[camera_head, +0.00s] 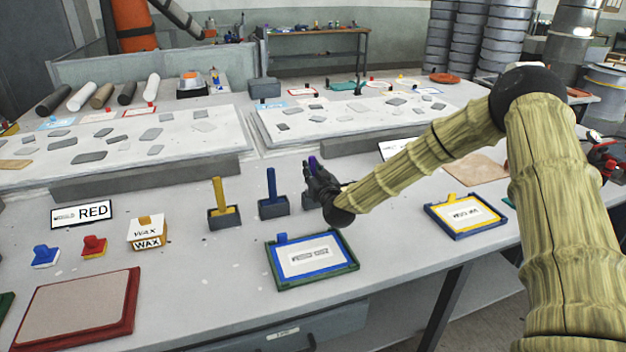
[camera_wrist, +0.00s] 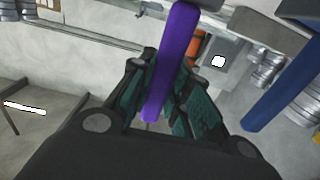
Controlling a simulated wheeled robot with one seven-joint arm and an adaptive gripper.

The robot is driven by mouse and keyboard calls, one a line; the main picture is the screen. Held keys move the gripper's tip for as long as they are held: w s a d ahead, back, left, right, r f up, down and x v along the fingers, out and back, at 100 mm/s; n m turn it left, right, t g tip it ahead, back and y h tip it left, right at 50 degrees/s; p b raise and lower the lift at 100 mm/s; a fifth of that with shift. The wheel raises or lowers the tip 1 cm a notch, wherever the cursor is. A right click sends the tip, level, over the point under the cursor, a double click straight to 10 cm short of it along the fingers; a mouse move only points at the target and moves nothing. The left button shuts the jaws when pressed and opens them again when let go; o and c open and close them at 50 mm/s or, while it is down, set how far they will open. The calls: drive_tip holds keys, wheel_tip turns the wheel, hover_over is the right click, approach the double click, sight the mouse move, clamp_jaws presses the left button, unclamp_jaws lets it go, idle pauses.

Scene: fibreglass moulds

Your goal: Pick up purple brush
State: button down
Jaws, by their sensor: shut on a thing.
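The purple brush (camera_wrist: 176,58) shows in the wrist view as a long purple handle between my gripper's fingers. My gripper (camera_wrist: 160,100) is shut on this handle. In the head view my gripper (camera_head: 316,180) is over the table, just right of the blue brush, and only a small purple bit of the brush (camera_head: 313,162) shows above the fingers. The fingers and my wrist hide most of the brush there. A dark holder (camera_head: 310,201) is partly visible below the gripper; I cannot tell whether the brush is still inside it.
The blue brush (camera_head: 271,184) and yellow brush (camera_head: 219,194) stand upright in dark holders to the left. A blue-framed mould (camera_head: 345,262) lies in front.

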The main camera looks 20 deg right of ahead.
drive_tip(key=shift+r, duration=0.15)
drive_tip(key=shift+r+b, duration=0.8)
drive_tip(key=shift+r, duration=4.05)
